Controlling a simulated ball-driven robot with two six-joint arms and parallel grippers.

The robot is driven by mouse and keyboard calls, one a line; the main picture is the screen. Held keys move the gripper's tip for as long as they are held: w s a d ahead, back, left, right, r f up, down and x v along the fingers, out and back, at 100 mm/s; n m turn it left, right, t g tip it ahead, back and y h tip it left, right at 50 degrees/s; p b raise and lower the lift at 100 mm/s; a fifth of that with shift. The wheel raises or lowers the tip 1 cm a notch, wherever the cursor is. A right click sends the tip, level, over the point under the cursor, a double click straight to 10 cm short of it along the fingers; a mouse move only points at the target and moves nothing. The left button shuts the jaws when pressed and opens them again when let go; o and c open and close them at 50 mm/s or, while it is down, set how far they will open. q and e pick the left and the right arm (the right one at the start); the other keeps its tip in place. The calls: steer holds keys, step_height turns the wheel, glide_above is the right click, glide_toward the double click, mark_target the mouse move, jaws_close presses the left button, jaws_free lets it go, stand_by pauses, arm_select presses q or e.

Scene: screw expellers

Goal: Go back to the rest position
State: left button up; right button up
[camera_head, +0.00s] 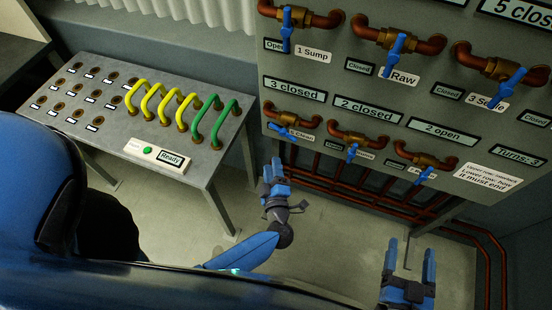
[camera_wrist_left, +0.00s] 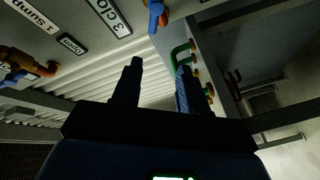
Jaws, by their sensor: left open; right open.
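My left gripper (camera_head: 273,172) is in the middle of the head view, in front of the lower left of the valve panel. It is open and empty. In the left wrist view its two dark fingers (camera_wrist_left: 158,85) stand apart with nothing between them. My right gripper (camera_head: 408,262) is at the lower right of the head view, below the panel. Its two blue fingers are apart and nothing shows between them. Neither gripper touches a valve or the patch table in the head view.
The valve panel (camera_head: 352,87) carries brass valves with blue handles in two rows. A grey patch table (camera_head: 95,132) with yellow and green cables (camera_head: 207,118) stands at the left. Copper pipes (camera_head: 330,170) run below the panel. The floor (camera_head: 335,235) between my grippers looks clear.

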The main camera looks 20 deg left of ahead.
arm_select(q)
steer(key=shift+s, duration=1.1)
steer(key=s+d+r+m+t+h, duration=0.2)
steer(key=d+r+m+t+h, duration=0.35)
steer(key=r+m+h, duration=0.5)
steer(key=s+a+r+m+g+y+b, duration=0.1)
steer(key=s+a+r+m+g+b, duration=0.1)
steer(key=s+a+m, duration=0.5)
steer(key=s+a+r+g, duration=0.1)
steer(key=s, duration=0.4)
steer(key=shift+a+r, duration=0.2)
steer(key=shift+a, duration=0.1)
steer(key=shift+o, duration=0.2)
steer(key=shift+s+a+f+n+g+y+b, duration=0.2)
steer(key=shift+s+a+f+n+y+b, duration=0.1)
steer(key=shift+s+a+y, duration=0.3)
steer(key=shift+s+a+f+n+g+y+b, duration=0.15)
steer(key=shift+s+a+f+y, duration=0.15)
steer(key=shift+s+a+y, duration=0.2)
